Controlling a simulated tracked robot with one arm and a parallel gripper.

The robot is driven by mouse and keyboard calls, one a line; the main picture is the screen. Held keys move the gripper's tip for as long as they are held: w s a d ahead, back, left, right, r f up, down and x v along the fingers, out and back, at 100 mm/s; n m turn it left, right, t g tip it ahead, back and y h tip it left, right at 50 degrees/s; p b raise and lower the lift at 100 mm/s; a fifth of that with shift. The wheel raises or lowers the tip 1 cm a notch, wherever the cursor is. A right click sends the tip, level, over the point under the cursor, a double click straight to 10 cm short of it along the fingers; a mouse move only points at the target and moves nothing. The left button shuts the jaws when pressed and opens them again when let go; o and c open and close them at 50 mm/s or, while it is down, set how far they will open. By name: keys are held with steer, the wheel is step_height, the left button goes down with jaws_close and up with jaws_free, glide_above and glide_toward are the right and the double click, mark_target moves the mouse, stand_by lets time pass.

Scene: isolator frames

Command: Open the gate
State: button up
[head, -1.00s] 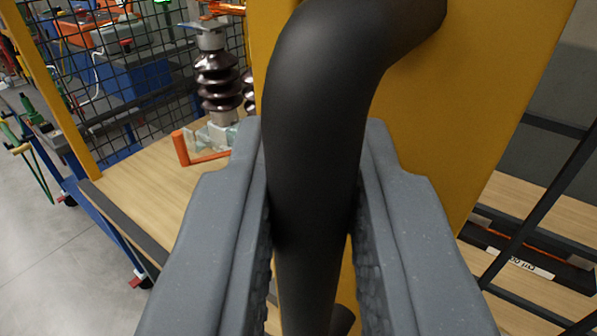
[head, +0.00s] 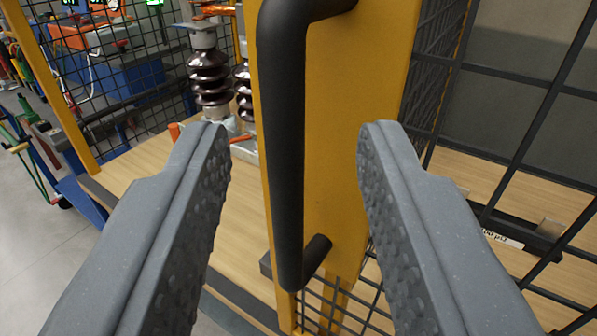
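The black tubular handle (head: 282,150) of the gate is fixed to a yellow gate post (head: 350,140) and runs nearly upright in the middle of the head view. Its lower mount joins the post near the bottom. My gripper (head: 293,135) is open, with one grey finger left of the handle and the other right of it. There are visible gaps on both sides of the handle, and neither finger appears to touch it. Black mesh (head: 345,305) shows below the post.
Brown ribbed insulators (head: 209,78) stand on a wooden surface (head: 145,165) behind the gate at left. A yellow-framed mesh panel (head: 100,70) is at the far left. More black mesh (head: 500,130) is at the right. Grey floor (head: 30,270) shows at lower left.

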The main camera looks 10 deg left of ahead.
steer(key=s+d, duration=0.1)
steer(key=s, duration=0.6)
steer(key=shift+s+d, duration=0.15)
steer(key=s+a+r+m+h+b, duration=0.1)
steer(key=s+r+h, duration=0.15)
steer(key=r, duration=0.95)
steer(key=s+a+r+m+h, duration=0.15)
steer(key=s+r, duration=0.25)
steer(key=r, duration=0.7)
steer(key=s+a+r+g, duration=0.1)
steer(key=s+a+r, duration=0.2)
steer(key=s+r, duration=0.3)
steer(key=s+a+r+g+y, duration=0.1)
steer(key=s+a+r, duration=0.3)
steer(key=s+r, duration=0.3)
steer(key=s+b, duration=0.1)
steer(key=s, duration=0.3)
steer(key=shift+s+a+n, duration=0.15)
steer(key=shift+s+n, duration=0.2)
